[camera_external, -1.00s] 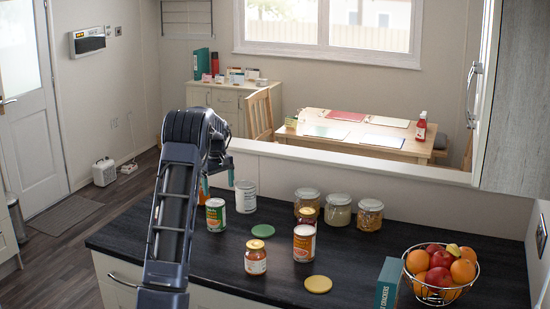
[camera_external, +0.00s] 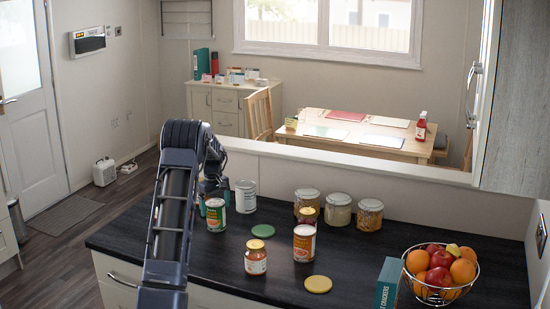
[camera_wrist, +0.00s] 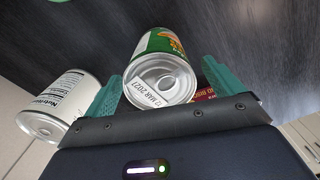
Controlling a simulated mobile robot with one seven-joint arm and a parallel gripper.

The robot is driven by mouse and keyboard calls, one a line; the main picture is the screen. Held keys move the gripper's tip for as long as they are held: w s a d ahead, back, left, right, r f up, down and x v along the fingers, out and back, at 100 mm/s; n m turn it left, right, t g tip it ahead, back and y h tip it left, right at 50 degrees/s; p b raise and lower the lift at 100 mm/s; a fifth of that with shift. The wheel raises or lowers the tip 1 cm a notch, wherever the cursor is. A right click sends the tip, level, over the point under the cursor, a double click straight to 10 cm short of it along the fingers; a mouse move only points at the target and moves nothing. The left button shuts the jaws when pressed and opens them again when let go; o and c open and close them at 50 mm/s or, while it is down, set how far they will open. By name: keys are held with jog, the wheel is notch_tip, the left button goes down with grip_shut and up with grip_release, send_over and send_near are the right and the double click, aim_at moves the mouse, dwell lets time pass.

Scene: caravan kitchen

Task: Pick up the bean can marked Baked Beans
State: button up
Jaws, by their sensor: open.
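A can with a green and orange label (camera_external: 216,215) stands at the left of the dark counter. An orange-labelled can (camera_external: 304,243) stands farther right. I cannot read "Baked Beans" on any can. My gripper (camera_external: 213,188) is open around the green-labelled can, partly hidden by my arm; contact is unclear.
A dark red item (camera_wrist: 204,92) shows partly behind my right finger. A food jar (camera_external: 255,257), a green lid (camera_external: 262,231), a yellow lid (camera_external: 318,284) and glass jars (camera_external: 338,210) stand or lie to the right. A fruit basket (camera_external: 436,292) is at far right.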

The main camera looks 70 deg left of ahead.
jog(key=shift+f, duration=1.45)
jog(key=c, duration=1.4)
